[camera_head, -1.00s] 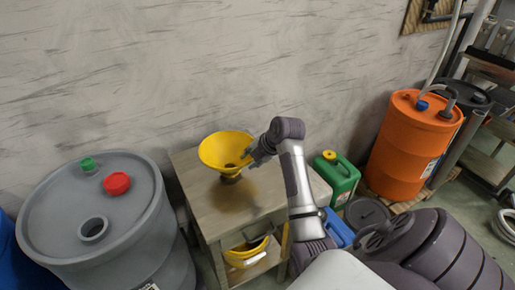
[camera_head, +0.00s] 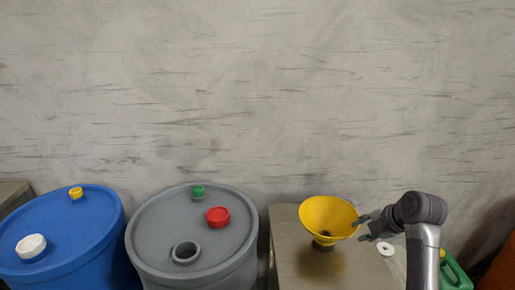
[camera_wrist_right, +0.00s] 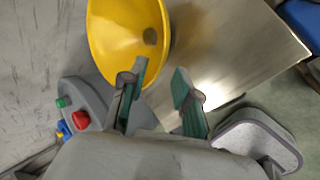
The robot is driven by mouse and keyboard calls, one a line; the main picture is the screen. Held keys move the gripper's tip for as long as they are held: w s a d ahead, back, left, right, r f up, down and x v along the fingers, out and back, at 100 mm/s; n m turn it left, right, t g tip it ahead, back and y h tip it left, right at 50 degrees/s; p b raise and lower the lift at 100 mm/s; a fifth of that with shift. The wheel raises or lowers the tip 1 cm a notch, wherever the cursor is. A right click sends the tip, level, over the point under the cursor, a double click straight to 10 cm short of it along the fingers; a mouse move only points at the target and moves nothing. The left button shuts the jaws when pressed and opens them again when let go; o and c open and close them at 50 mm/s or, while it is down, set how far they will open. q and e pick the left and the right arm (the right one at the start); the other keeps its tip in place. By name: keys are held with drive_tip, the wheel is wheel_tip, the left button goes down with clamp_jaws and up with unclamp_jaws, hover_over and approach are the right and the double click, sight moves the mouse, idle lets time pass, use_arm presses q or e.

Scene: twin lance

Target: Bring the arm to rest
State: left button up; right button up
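My right arm (camera_head: 424,255) comes in from the lower right in the head view. Its gripper (camera_head: 363,227) is beside the right rim of a yellow funnel (camera_head: 328,217), which stands on a worn metal table (camera_head: 288,250). In the right wrist view the gripper (camera_wrist_right: 157,82) has its two fingers apart with nothing between them. The funnel (camera_wrist_right: 125,30) lies just beyond the left finger there; whether they touch I cannot tell. My left gripper is not in view.
A grey drum (camera_head: 150,238) with a red cap (camera_head: 217,217) stands left of the table, and a blue drum (camera_head: 75,235) further left. A green canister (camera_head: 453,272) is at the right, partly behind my arm. A bare wall (camera_head: 250,90) rises behind.

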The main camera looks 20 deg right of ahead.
drive_tip(key=s+a+f+m+g+h, duration=0.2)
drive_tip(key=s+a+f+m+g, duration=0.1)
drive_tip(key=s+a+f+m, duration=0.7)
drive_tip(key=s+a+f+m+y, duration=0.1)
drive_tip(key=s+a+f+m, duration=0.2)
drive_tip(key=s+a+m, duration=0.85)
drive_tip(key=s+a+f+n+g, duration=0.1)
drive_tip(key=s+f+n, duration=0.15)
drive_tip(key=f, duration=1.05)
drive_tip(key=s+a+f+n+g, duration=0.1)
drive_tip(key=s+f, duration=0.2)
drive_tip(key=f, duration=1)
drive_tip(key=s+d+f+g, duration=0.1)
drive_tip(key=s+d+f, duration=0.1)
drive_tip(key=s+f, duration=1.4)
drive_tip(key=shift+s+d+f+n, duration=0.25)
drive_tip(key=shift+d+n, duration=0.05)
drive_tip(key=shift+d, duration=0.1)
